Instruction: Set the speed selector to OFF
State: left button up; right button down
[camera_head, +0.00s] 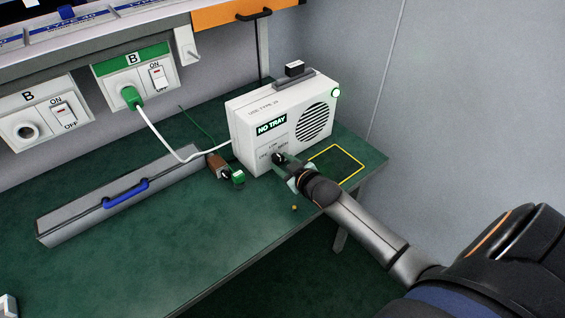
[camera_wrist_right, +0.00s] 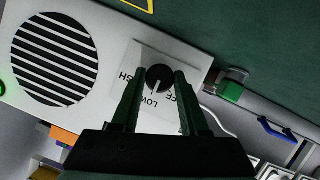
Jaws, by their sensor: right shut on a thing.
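The white machine (camera_head: 262,128) stands on the green bench, its front showing a lit "NO TRAY" sign (camera_head: 271,127). Its speed selector is a round black knob (camera_wrist_right: 160,76) on a white label plate, also seen in the head view (camera_head: 279,157). In the right wrist view the knob's white pointer line points toward LOW; OFF is printed to the right of LOW, partly hidden by a finger. My right gripper (camera_wrist_right: 158,84) is shut on the knob, one finger on each side; it also shows in the head view (camera_head: 287,163). My left gripper is not in view.
A yellow outlined square (camera_head: 352,170) marks the bench right of the machine. A brown and green plug-like part (camera_head: 225,168) and a long grey box with a blue handle (camera_head: 125,195) lie to the left. A white cable (camera_head: 160,145) runs from the wall socket to the machine.

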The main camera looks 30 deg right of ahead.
jog(key=shift+a, duration=0.1)
jog(key=shift+f+n+h, duration=0.15)
jog(key=shift+n+h, duration=0.45)
jog(key=shift+n, duration=0.2)
jog(key=shift+a+f+n+t+h+b, duration=0.15)
jog(key=shift+n+t+h+b, duration=0.2)
jog(key=shift+n+b, duration=0.3)
jog(key=n+h+b, duration=0.1)
jog(key=b, duration=0.1)
jog(key=n+t+b, duration=0.1)
jog(key=n+b, duration=0.1)
jog(key=shift+f+n+h, duration=0.2)
jog(key=shift+n+h, duration=0.05)
jog(key=shift+h, duration=0.1)
jog(key=shift+b, duration=0.35)
jog(key=shift+n+t+h+b, duration=0.25)
jog(key=shift+n+h+b, duration=0.05)
jog(key=shift+n+b, duration=0.65)
jog(key=shift+r+n+b, duration=0.15)
jog(key=shift+n+b, duration=0.2)
jog(key=shift+b, duration=0.05)
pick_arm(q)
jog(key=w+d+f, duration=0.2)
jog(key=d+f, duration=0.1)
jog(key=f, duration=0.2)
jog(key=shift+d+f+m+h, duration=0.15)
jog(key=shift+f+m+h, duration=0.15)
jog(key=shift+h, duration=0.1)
pick_arm(e)
jog(key=shift+r, duration=0.1)
